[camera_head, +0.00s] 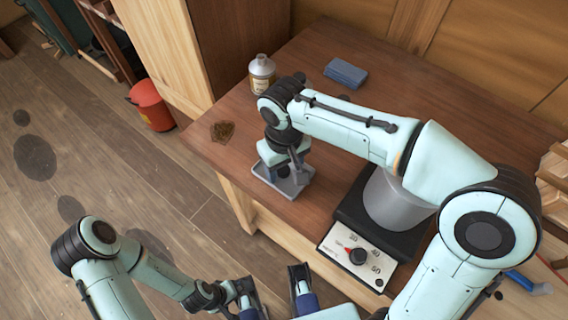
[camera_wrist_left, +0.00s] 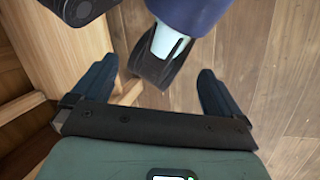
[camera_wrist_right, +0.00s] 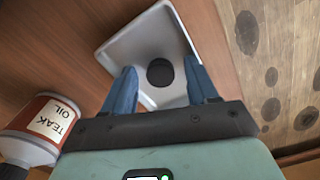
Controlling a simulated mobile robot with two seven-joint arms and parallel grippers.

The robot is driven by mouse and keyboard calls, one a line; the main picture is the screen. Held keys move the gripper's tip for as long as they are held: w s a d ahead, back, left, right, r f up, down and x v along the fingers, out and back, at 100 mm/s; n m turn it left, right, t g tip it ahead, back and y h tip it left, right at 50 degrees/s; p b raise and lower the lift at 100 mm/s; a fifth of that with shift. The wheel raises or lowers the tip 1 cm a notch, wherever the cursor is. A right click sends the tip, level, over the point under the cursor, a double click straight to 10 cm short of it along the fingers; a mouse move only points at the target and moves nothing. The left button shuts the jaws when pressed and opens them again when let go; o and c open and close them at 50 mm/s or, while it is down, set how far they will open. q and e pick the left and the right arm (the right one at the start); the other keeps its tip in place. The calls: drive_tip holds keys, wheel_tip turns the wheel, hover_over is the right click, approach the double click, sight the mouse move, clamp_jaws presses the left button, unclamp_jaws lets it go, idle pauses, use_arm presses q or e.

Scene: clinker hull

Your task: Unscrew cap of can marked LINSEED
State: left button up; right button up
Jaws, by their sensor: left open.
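A pale metal can (camera_head: 262,74) with a yellowish label stands upright at the back left of the bench in the head view; its label is too small to read. A shallow grey tray (camera_head: 292,189) sits near the bench's left edge. A round black cap (camera_wrist_right: 160,72) shows over the tray in the right wrist view. My right gripper (camera_wrist_right: 160,90) is open above the tray, its fingers on either side of the cap and apart from it. My left gripper (camera_head: 272,288) is open and empty, low in front of the bench. I see no readable LINSEED marking.
A red can labelled TEAK OIL (camera_wrist_right: 42,125) lies left of the tray in the right wrist view. A scale (camera_head: 345,250) with a grey pot (camera_head: 393,202) stands at the right. A blue cloth (camera_head: 346,72) and brown scraps (camera_head: 222,131) lie on the bench (camera_head: 225,165). A red bucket (camera_head: 152,105) is on the floor.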

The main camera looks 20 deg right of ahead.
sight(284, 170)
wheel_tip(284, 170, up, 12)
drive_tip(key=p, duration=0.3)
drive_tip(key=shift+r+p, duration=0.2)
drive_tip(key=shift+p, duration=0.1)
idle(1.0)
